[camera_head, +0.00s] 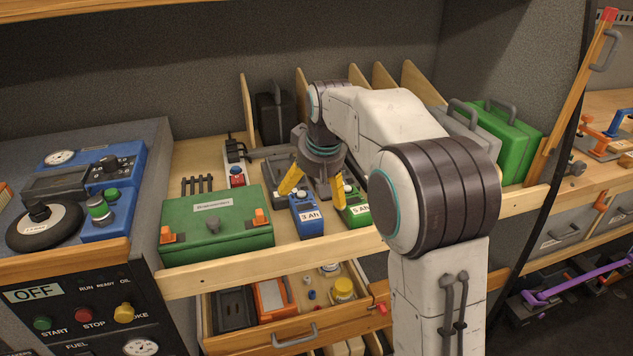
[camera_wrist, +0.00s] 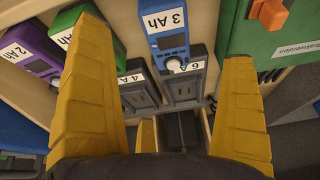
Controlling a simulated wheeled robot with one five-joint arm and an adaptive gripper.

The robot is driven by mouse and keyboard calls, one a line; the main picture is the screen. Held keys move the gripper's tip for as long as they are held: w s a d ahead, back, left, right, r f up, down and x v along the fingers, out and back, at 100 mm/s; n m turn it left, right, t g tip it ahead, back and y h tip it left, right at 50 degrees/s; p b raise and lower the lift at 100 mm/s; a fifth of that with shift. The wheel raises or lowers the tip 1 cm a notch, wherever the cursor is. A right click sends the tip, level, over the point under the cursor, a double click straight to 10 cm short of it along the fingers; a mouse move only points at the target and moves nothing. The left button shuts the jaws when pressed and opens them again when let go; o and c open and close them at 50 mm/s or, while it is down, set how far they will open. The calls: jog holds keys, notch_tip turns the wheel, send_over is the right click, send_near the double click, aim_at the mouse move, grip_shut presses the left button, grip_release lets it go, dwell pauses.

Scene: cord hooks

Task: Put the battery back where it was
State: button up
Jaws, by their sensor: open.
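A blue battery marked 3 Ah (camera_head: 308,222) stands on the shelf, right of the green case. It also shows in the wrist view (camera_wrist: 165,42), between my fingers. A green battery marked 5 Ah (camera_head: 355,212) stands to its right, partly hidden by my arm. Grey units marked 4 A (camera_wrist: 139,94) and 6 A (camera_wrist: 184,88) lie beyond the blue one, and a purple one marked 2 Ah (camera_wrist: 30,50) is at the left. My gripper (camera_head: 315,188) is open and empty above the blue battery. I cannot tell whether a finger touches anything.
A large green case (camera_head: 218,226) stands left of the batteries. Upright wooden dividers (camera_head: 248,110) rise behind. An open drawer (camera_head: 290,335) with small parts sits below the shelf. A blue tester (camera_head: 100,185) is at far left, and a green toolbox (camera_head: 510,130) at right.

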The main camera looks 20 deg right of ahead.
jog(key=s+r, duration=0.1)
jog(key=s, duration=1.4)
jog(key=s+f, duration=0.3)
jog(key=s, duration=0.5)
jog(key=s+a+f+g, duration=0.1)
jog(key=s+f, duration=0.3)
jog(key=s, duration=0.4)
jog(key=shift+s, duration=0.3)
notch_tip(320, 180, up, 4)
jog(key=p, duration=0.4)
jog(key=shift+r, duration=0.2)
